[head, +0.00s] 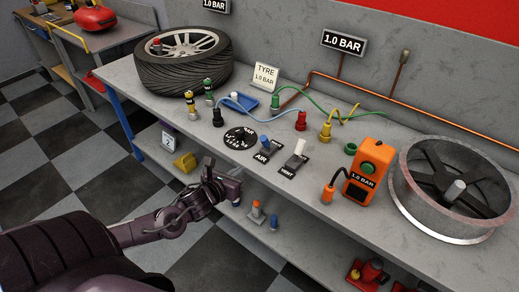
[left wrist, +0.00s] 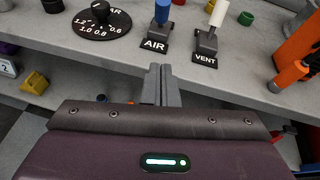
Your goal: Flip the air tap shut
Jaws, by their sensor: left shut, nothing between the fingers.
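The air tap has a blue lever (head: 265,142) on a black base with an AIR label, near the front edge of the bench. In the left wrist view the blue lever (left wrist: 162,13) stands roughly upright above the AIR plate (left wrist: 155,44). My left gripper (head: 236,173) is in front of the bench edge, short of the tap and apart from it. In the left wrist view its fingers (left wrist: 161,78) are closed together, empty, pointing towards the AIR plate. My right gripper is out of view.
The white-levered vent tap (head: 299,147) stands right of the air tap, and a black pressure dial (head: 240,138) stands left. An orange gauge box (head: 364,172) and a metal rim (head: 450,230) are farther right. A tyre (head: 184,61) lies at the back left. A lower shelf holds small parts.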

